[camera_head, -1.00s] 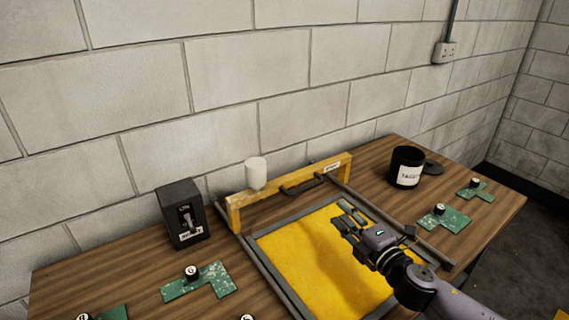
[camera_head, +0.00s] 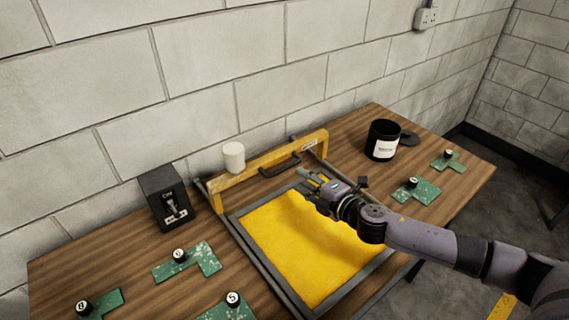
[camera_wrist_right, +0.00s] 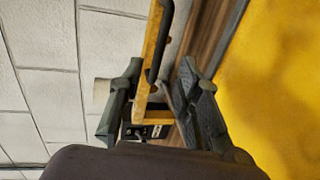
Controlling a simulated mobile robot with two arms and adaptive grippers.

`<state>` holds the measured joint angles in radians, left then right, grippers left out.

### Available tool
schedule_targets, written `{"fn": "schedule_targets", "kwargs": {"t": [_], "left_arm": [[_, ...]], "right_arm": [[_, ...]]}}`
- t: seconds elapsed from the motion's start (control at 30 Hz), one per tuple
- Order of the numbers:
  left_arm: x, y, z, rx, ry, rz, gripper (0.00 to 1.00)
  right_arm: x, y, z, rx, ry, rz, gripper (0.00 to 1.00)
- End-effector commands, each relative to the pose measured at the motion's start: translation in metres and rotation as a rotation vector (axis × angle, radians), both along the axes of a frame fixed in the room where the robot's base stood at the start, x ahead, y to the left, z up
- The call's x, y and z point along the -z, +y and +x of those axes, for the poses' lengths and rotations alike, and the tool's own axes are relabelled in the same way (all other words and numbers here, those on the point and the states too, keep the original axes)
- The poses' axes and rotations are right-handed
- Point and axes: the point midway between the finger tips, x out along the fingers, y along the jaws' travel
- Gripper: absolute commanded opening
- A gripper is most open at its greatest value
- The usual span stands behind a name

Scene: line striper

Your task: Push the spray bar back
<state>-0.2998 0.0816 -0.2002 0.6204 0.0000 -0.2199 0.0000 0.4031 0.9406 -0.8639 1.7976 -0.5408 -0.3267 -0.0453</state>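The spray bar (camera_head: 312,143) is a yellow beam with a dark handle (camera_head: 281,169) and a white canister (camera_head: 233,156) on its left part. It spans the back end of the frame with the yellow panel (camera_head: 310,245). My right gripper (camera_head: 310,182) is over the panel's back part, just in front of the bar and near the handle. In the right wrist view its fingers (camera_wrist_right: 160,95) are apart. The bar (camera_wrist_right: 153,60) shows between and beyond them; contact cannot be told. The canister (camera_wrist_right: 102,92) is partly hidden by a finger. My left gripper is not in view.
A black switch box (camera_head: 165,199) stands left of the bar. Green plates with numbered knobs (camera_head: 187,260) lie on both sides. A block wall (camera_head: 200,70) is close behind the table.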

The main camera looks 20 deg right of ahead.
Motion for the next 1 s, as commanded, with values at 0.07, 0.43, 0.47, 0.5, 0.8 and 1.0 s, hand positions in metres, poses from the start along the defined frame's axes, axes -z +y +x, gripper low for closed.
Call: {"fn": "schedule_targets", "kwargs": {"t": [0.07,0.43,0.47,0.5,0.8,1.0], "left_arm": [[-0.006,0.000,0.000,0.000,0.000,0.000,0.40],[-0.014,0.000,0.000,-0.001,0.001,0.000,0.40],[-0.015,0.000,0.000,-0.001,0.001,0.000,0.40],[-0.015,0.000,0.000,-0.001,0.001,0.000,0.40],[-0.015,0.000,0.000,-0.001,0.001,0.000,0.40],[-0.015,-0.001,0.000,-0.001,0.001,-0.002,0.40]], "right_arm": [[0.000,0.006,0.015,0.001,-0.001,0.002,0.31],[0.014,0.026,0.068,-0.001,-0.001,0.002,0.31],[0.015,0.026,0.071,0.000,-0.002,0.002,0.31],[0.016,0.027,0.074,0.001,-0.002,0.001,0.31],[0.019,0.031,0.084,-0.001,0.000,-0.001,0.31],[0.019,0.031,0.083,-0.001,0.000,-0.001,0.29]]}}
